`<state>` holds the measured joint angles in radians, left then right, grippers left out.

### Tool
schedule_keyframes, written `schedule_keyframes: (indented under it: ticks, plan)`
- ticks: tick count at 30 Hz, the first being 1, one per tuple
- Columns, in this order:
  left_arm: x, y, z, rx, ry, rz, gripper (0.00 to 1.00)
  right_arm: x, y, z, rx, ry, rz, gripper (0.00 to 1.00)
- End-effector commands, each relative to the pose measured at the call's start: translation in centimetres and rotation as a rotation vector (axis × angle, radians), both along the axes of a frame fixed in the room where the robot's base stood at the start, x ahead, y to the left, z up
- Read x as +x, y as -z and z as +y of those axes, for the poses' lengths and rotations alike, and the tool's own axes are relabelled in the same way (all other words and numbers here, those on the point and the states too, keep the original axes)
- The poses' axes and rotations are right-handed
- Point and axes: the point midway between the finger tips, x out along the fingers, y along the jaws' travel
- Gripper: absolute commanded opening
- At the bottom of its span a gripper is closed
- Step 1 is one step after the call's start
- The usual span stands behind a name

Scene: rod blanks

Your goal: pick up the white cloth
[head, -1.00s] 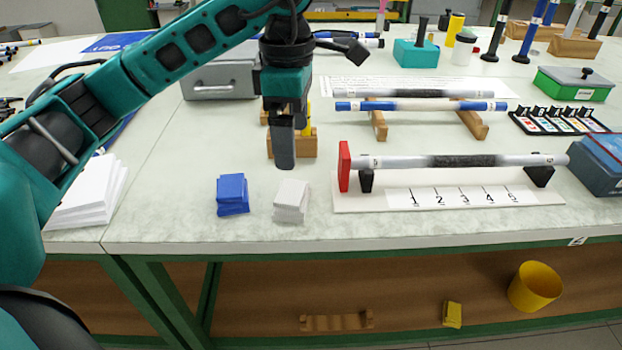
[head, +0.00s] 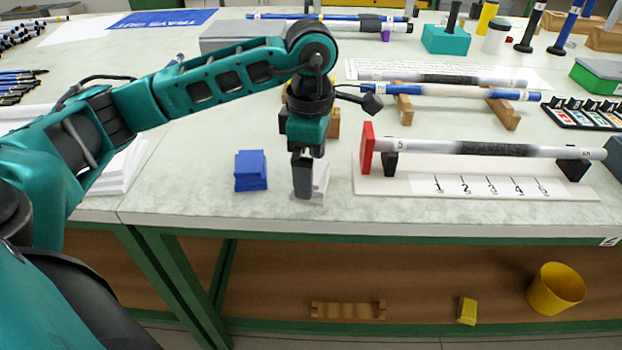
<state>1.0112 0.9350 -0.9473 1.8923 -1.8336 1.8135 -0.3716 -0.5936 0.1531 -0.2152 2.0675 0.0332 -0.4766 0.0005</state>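The white cloth (head: 320,181) is a small folded stack on the table near its front edge, right of a blue folded cloth (head: 251,170). My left gripper (head: 303,192) points straight down at the white cloth and covers its left and middle part. Its fingers line up one behind the other from here, so I cannot see whether they are open or touching the cloth. My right gripper is not in view.
Right of the cloth stands a white gauge board (head: 400,188) with a red end stop (head: 367,148) and a rod (head: 480,148). The table between the sheets and the blue cloth is clear.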

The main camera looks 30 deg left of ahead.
Motion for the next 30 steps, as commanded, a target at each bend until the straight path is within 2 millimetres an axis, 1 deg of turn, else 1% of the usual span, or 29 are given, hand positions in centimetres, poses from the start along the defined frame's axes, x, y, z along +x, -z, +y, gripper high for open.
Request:
schedule_keyframes:
  ticks: [1,3,9,11,21,30]
  plan:
    - [-0.05,0.93,-0.02,0.0,0.001,0.003,1.0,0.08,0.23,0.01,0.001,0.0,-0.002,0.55]
    - [-0.01,1.4,-0.03,0.0,0.001,0.001,1.0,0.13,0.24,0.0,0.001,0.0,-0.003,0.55]
    - [0.03,1.38,-0.04,0.0,0.001,-0.001,1.0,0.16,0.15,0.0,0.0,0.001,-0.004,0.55]
    - [0.03,1.37,-0.04,0.0,0.001,-0.001,0.95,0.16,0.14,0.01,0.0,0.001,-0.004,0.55]
    - [0.03,1.34,-0.04,-0.001,0.001,-0.001,0.63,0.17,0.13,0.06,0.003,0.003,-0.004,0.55]
    - [0.04,1.13,-0.05,-0.001,0.001,-0.001,0.61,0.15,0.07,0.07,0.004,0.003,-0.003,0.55]
